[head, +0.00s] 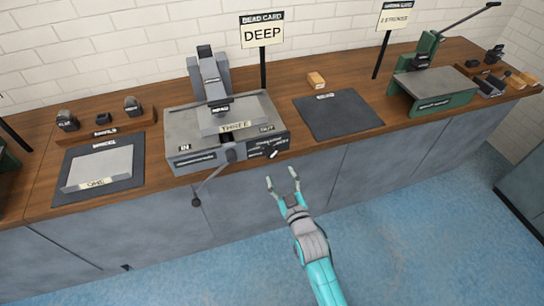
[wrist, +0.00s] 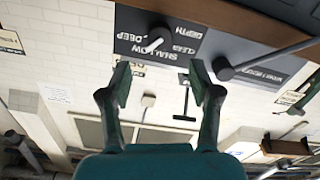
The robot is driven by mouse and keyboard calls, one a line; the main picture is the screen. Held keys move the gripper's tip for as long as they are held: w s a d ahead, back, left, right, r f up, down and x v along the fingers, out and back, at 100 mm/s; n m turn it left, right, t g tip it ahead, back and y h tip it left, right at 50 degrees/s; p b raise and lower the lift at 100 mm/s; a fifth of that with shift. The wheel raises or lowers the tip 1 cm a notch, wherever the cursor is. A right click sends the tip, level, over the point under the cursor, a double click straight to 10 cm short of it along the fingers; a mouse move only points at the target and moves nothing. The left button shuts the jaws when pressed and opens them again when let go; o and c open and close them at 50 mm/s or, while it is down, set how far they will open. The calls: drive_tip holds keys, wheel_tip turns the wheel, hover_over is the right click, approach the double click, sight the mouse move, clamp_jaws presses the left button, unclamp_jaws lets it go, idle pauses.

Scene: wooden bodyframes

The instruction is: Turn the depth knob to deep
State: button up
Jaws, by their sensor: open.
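The depth knob (head: 271,153) is a small knob with a pale bar on the front right of the grey bead machine (head: 183,130). In the wrist view the depth knob (wrist: 156,40) sits on a dark panel lettered SHALLOW, DEEP and DEPTH. Its pale bar lies slanted; which setting it points to I cannot tell. The bead card (head: 262,31) behind the machine reads DEEP. My gripper (head: 281,176) is open and empty, in front of and below the knob, apart from it. In the wrist view my gripper (wrist: 161,80) has its fingers spread, the knob showing beyond them.
A crank lever (head: 210,184) with a dark ball hangs from the machine's front, left of my gripper. A plate marked THREE (head: 235,125) lies on the machine. A dark mat (head: 338,114) and a green press (head: 433,92) stand to the right. The floor in front is clear.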

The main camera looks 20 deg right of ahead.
sight(272, 156)
drive_tip(key=w, duration=0.9)
drive_tip(key=shift+w, duration=0.25)
drive_tip(key=c, duration=1.1)
drive_tip(key=shift+m, duration=2.3)
drive_tip(key=shift+c, duration=0.2)
drive_tip(key=o, duration=1.1)
drive_tip(key=shift+o, duration=0.2)
drive_tip(key=shift+s, duration=0.1)
